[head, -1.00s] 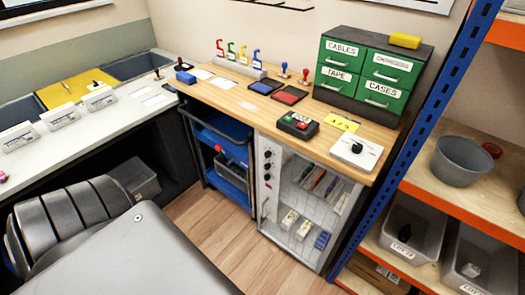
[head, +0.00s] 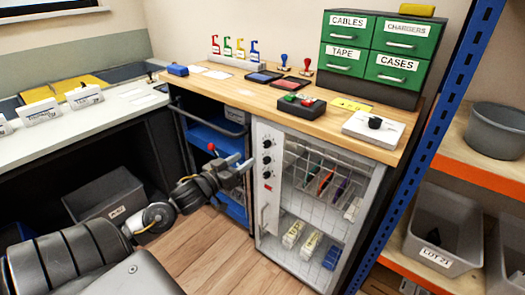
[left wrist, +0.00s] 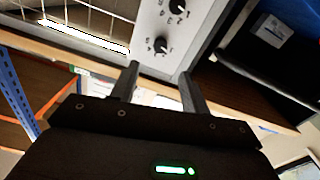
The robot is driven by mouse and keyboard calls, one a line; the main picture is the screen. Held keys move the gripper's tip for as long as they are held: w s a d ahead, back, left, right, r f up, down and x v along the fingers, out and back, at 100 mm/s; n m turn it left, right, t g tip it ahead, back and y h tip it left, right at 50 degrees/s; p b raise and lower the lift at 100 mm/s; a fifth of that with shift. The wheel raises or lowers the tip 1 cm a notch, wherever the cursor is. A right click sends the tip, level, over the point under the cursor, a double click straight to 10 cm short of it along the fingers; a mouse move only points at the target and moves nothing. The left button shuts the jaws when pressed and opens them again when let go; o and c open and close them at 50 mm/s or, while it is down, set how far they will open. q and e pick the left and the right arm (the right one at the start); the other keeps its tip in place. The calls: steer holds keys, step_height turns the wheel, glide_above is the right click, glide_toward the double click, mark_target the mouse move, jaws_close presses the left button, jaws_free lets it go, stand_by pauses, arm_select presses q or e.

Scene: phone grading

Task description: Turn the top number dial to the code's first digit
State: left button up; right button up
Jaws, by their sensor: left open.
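The grey cabinet front panel (head: 268,195) carries a column of three black dials. The top number dial (head: 267,143) sits just under the bench top, above the middle dial (head: 266,160) and the bottom dial (head: 267,174). My left gripper (head: 243,163) is open and empty, just left of the panel and apart from the dials. The left wrist view looks upside down; there the top dial (left wrist: 160,45) lies just beyond and between the open fingertips (left wrist: 158,72), with another dial (left wrist: 177,8) farther off. A yellow note (head: 351,104) lies on the bench; its writing is unreadable here.
The wooden bench top (head: 230,90) overhangs the panel. Wire racks (head: 320,180) stand right of the panel, and an open bay with a blue cart (head: 215,140) is on the left. A blue-posted shelf (head: 440,140) stands at right. The floor (head: 215,250) in front is clear.

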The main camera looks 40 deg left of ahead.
mark_target(265, 145)
arm_select(q)
steer(key=w+b, duration=0.1)
steer(key=w, duration=0.8)
steer(key=shift+w+f, duration=0.1)
steer(key=shift+w, duration=0.55)
arm_select(e)
step_height(265, 145, up, 2)
steer(key=shift+w+r, duration=0.1)
steer(key=shift+w, duration=0.05)
arm_select(q)
steer(key=shift+c, duration=0.5)
